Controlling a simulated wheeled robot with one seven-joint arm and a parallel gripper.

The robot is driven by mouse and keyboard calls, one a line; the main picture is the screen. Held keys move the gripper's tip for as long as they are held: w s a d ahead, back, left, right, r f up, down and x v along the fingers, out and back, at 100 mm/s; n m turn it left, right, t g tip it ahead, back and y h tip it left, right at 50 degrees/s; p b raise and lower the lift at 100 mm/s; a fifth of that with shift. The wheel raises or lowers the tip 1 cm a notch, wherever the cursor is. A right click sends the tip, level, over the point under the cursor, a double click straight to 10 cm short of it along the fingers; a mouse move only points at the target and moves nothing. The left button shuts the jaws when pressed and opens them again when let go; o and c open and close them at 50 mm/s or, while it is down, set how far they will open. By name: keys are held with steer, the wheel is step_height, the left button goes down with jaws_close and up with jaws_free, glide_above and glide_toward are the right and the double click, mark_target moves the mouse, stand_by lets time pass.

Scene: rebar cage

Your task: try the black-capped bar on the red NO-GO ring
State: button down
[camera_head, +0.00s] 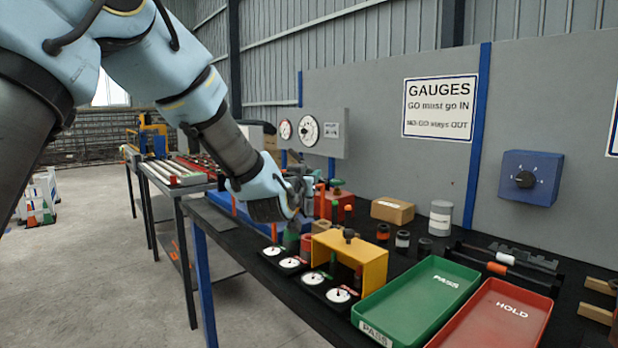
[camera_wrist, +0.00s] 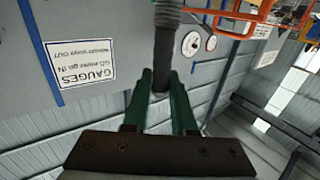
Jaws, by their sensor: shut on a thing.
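My gripper (camera_head: 310,187) is stretched out over the bench, toward the gauge wall. In the wrist view its two green fingers (camera_wrist: 162,100) are shut on a dark bar (camera_wrist: 164,45). The bar runs up from between the fingertips to the top edge, where its far end is cut off. I cannot make out its cap. In the head view the bar is small and hard to separate from the clutter around the gripper. A red piece (camera_head: 307,243) stands below the gripper, behind the dials; I cannot tell whether it is the NO-GO ring.
A yellow bracket (camera_head: 377,262) and several white dials (camera_head: 313,279) stand at the bench front. Green PASS (camera_head: 375,308) and red HOLD (camera_head: 485,335) trays lie to the right. Behind are a cardboard box (camera_head: 392,211), a grey can (camera_head: 440,218) and several banded cylinders (camera_head: 402,241).

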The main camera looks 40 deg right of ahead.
mark_target(308, 211)
steer(key=shift+f+b, duration=2.35)
steer(key=shift+f, duration=0.1)
steer(key=shift+b, duration=0.6)
steer(key=shift+f, duration=0.15)
steer(key=shift+f+b, duration=1.95)
steer(key=shift+b, duration=0.1)
steer(key=c, duration=0.6)
jaws_free()
steer(key=shift+r, duration=0.1)
steer(key=shift+c, duration=0.2)
steer(key=b+v, duration=0.1)
steer(key=v, duration=1)
steer(key=shift+b, duration=0.4)
steer(key=shift+d, duration=0.1)
